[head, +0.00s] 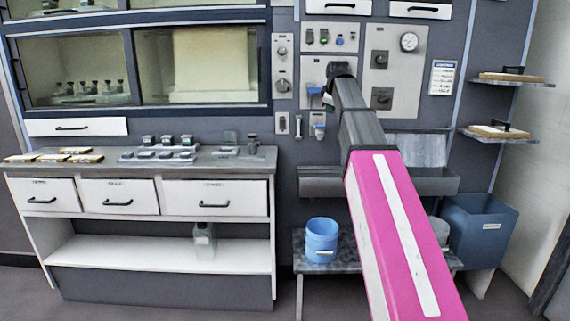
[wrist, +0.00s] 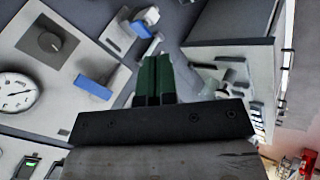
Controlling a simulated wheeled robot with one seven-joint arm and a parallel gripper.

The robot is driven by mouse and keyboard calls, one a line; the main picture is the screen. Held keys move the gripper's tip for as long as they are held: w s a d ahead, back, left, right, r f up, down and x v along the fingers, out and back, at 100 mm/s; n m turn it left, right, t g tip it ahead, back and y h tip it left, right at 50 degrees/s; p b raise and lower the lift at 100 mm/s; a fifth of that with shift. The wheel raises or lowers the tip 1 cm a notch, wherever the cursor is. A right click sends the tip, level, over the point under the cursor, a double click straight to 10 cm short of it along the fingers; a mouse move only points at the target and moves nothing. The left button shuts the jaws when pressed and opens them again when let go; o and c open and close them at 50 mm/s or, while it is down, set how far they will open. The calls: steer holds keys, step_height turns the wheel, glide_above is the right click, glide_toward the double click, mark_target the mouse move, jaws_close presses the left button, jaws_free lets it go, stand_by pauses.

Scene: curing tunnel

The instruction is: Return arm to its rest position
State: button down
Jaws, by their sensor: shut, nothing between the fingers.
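My gripper shows in the wrist view (wrist: 156,78) with its two green fingers side by side, closed together and holding nothing. In the head view my arm reaches up and away, its end in front of the wall's control panel (head: 362,113). The fingers are hard to make out there. A blue handle (head: 314,91) shows just left of the arm's end; I cannot tell whether anything touches it. In the wrist view a blue handle (wrist: 94,88) and a dark knob (wrist: 48,42) lie left of the fingers.
A counter (head: 100,170) with drawers and small items stands at left. A grey trough (head: 320,187) lies under the panel, partly behind my arm. A blue bucket (head: 322,238) stands on a low bench, a blue bin (head: 480,228) at right. Shelves (head: 503,135) jut out at right.

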steer(key=s+f+m+g, duration=0.1)
steer(key=s+f+m, duration=0.15)
steer(key=f, duration=0.85)
steer(key=s+f+m+g, duration=0.15)
steer(key=s+f, duration=0.25)
steer(key=f, duration=0.8)
steer(key=s+f+m+g, duration=0.15)
steer(key=s+f, duration=0.25)
steer(key=f, duration=0.7)
steer(key=s+d+f+m+g, duration=0.1)
steer(key=s+f+m+g, duration=0.2)
steer(key=s+f, duration=1.7)
step_height(320, 180, down, 3)
steer(key=m, duration=0.4)
steer(key=shift+s+r, duration=0.15)
steer(key=shift+r, duration=0.05)
